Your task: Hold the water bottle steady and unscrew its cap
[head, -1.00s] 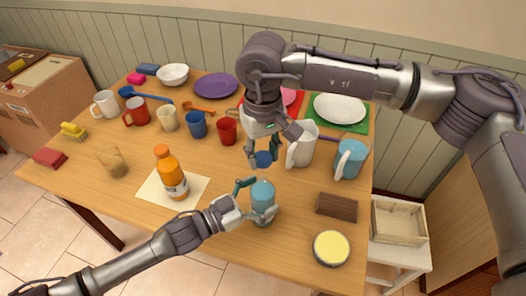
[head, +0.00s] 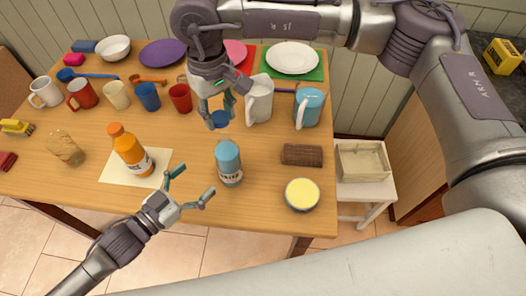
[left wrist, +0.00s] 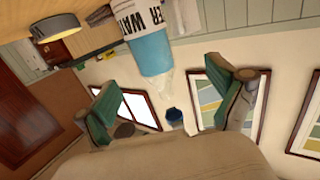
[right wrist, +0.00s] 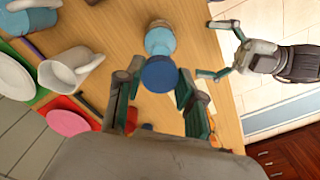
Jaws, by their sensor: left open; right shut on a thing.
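The water bottle (head: 228,164), light blue with a label, stands upright near the table's front edge. It shows upside down in the left wrist view (left wrist: 150,48), with a clear, bare neck. The dark blue cap (head: 220,119) is off the bottle, a little above it. My right gripper (head: 219,108) is shut on the cap. The cap also shows in the right wrist view (right wrist: 158,74), in front of the bottle (right wrist: 160,40). My left gripper (head: 190,184) is open and empty, left of and nearer than the bottle, not touching it.
An orange bottle (head: 130,152) stands on a pale mat (head: 110,178) at left. A brown block (head: 302,155) and a yellow-topped round tin (head: 302,194) lie right of the water bottle. Several mugs stand behind. A wooden crate (head: 362,161) sits on a stool at right.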

